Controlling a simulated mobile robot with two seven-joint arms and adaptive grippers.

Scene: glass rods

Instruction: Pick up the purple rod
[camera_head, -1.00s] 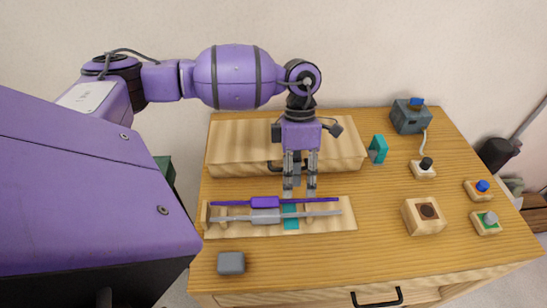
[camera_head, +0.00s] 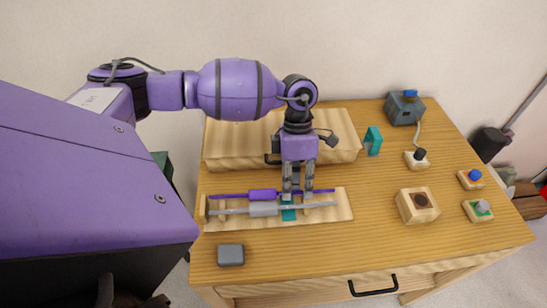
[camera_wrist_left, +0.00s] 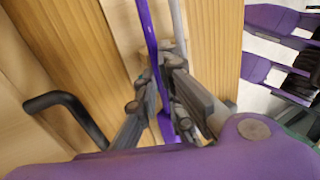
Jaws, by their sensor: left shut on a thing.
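The purple rod (camera_head: 262,194) lies across the wooden rack (camera_head: 342,212), behind the parallel grey rod (camera_head: 263,209). My left gripper (camera_head: 297,196) points down over the rods, right of the purple rod's thick middle part. Its fingers are shut on the purple rod, which also shows running between the fingers in the left wrist view (camera_wrist_left: 148,25). The grey rod shows close beside it there (camera_wrist_left: 178,22). The fingertips hide a short stretch of the rod. Whether the rod is off its supports cannot be told. My right gripper is not in view.
A teal piece (camera_head: 288,214) sits under the rods. A grey block (camera_head: 231,255) lies in front. A wooden block with a hole (camera_head: 417,205) and several buttons stand at the right.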

